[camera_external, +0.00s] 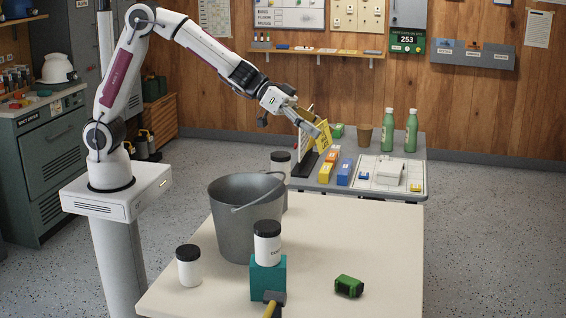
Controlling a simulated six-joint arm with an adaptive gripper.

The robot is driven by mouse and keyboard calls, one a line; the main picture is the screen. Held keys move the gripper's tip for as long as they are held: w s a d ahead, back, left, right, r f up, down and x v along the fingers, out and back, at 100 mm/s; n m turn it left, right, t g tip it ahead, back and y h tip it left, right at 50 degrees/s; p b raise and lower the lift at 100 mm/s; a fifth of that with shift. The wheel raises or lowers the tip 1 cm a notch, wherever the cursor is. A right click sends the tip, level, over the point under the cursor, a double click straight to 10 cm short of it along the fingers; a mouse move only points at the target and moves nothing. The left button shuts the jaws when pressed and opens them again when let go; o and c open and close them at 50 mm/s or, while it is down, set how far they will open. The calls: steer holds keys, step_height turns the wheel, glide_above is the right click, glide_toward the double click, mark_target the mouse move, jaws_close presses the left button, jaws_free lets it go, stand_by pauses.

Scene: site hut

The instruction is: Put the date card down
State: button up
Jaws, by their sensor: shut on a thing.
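My gripper (314,128) is at the far end of my outstretched arm, over the left part of the grey back table. It is shut on a yellow card with dark print, the date card (323,138), which is tilted. Right behind and beside the card is an upright stand (303,152) with a pale face and a dark base. The card overlaps the stand in this view, and I cannot tell whether they touch. The fingertips are small and partly hidden against the card.
The back table (402,144) also holds orange and blue blocks (345,171), a brown cup (364,135), two green bottles (388,130) and a white tray (385,186). The near table (375,250) bears a grey bucket (232,222), white jars (189,270), a teal block (267,278) and a green item (349,286).

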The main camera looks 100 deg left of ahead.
mark_target(329, 138)
steer(key=shift+w+a+f+m+h, duration=0.2)
steer(key=shift+w+m+h, duration=0.1)
steer(key=shift+w, duration=0.1)
steer(key=shift+w+a+f+m+h, duration=0.2)
steer(key=shift+w+m+h, duration=0.1)
steer(key=shift+w, duration=0.1)
steer(key=shift+w+a+f+m+g+h, duration=0.3)
steer(key=shift+a+f+h, duration=0.1)
steer(key=shift+f, duration=0.1)
steer(key=shift+w+a+f+m, duration=0.1)
steer(key=shift+a+f+m, duration=0.2)
steer(key=shift+a+f, duration=0.25)
steer(key=shift+h, duration=0.3)
step_height(329, 138, down, 22)
steer(key=shift+a+r, duration=0.15)
steer(key=shift+c, duration=0.2)
steer(key=shift+f, duration=2)
steer(key=shift+f, duration=2)
